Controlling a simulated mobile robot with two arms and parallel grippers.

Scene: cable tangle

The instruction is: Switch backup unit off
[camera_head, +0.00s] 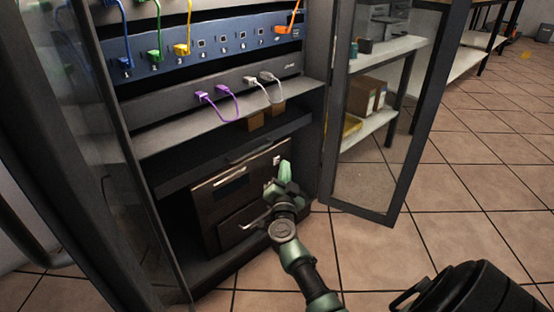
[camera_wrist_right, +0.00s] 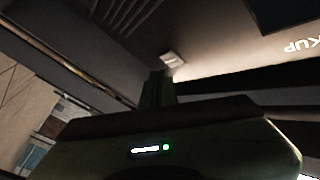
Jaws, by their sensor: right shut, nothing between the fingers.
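The backup unit (camera_head: 207,196) is a dark, brownish box low in the open rack, with a small dark display panel on its front. My right gripper (camera_head: 284,170) is shut and empty, at the right side of the unit's front. In the right wrist view the gripper fingers (camera_wrist_right: 158,84) point at a small pale switch-like piece (camera_wrist_right: 173,61) on a dark face. I cannot tell whether the tips touch it or which way it is set. Part of the lettering "KUP" (camera_wrist_right: 301,46) shows upside down on the unit. My left gripper is not in view.
Above are a blue patch panel (camera_head: 160,65) with coloured cables and a shelf with purple cables (camera_head: 228,104) and pale cables. The open glass door (camera_head: 378,190) stands right of my right arm. Tiled floor (camera_head: 470,170) is clear beyond it.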

